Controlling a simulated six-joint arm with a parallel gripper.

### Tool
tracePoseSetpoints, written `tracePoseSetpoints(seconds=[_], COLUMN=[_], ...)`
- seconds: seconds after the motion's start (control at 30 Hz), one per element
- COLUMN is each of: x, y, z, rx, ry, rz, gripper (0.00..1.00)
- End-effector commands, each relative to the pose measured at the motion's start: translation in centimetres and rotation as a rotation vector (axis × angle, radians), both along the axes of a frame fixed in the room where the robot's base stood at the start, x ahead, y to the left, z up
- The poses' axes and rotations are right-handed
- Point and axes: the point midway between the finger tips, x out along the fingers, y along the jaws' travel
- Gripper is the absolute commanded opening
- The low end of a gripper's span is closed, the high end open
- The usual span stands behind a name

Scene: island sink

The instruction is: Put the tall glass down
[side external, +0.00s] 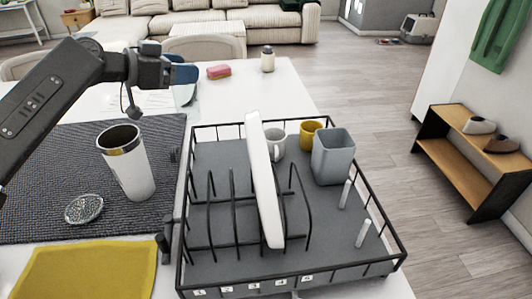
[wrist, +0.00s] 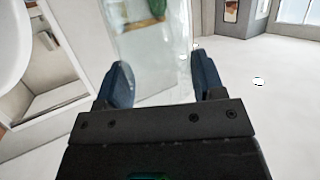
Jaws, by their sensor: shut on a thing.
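My gripper (side external: 184,76) is at the upper left in the side view, held above the white counter behind the dark mat. In the wrist view its two dark blue fingers (wrist: 160,82) are apart, with a clear tall glass (wrist: 152,48) between them, so it is shut on the glass. The glass is see-through and hard to make out in the side view, where its outline and base cannot be told clearly. No contact between the glass and the counter can be seen.
A dark mat (side external: 60,150) holds a white tumbler (side external: 130,170) and a round scrubber (side external: 84,208). A wire dish rack (side external: 215,265) holds a white plate (side external: 264,185), mugs and a grey cup (side external: 333,158). A pink sponge (side external: 219,71) and bottle (side external: 268,60) stand behind. A yellow cloth (side external: 85,272) lies in front.

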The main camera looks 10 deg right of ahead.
Motion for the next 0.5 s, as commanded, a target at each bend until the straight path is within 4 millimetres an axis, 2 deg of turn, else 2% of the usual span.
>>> tracePoseSetpoints(seconds=[0.03,0.2,0.5], x=[-0.8,-3.4,-5.0], y=[-1.4,-5.2,-6.9], z=[-0.8,-3.5,-5.3], rx=[0.000,0.000,0.000], ry=[0.002,0.004,0.001], rz=[-0.036,-0.150,-0.205], gripper=[0.13,0.13,0.13])
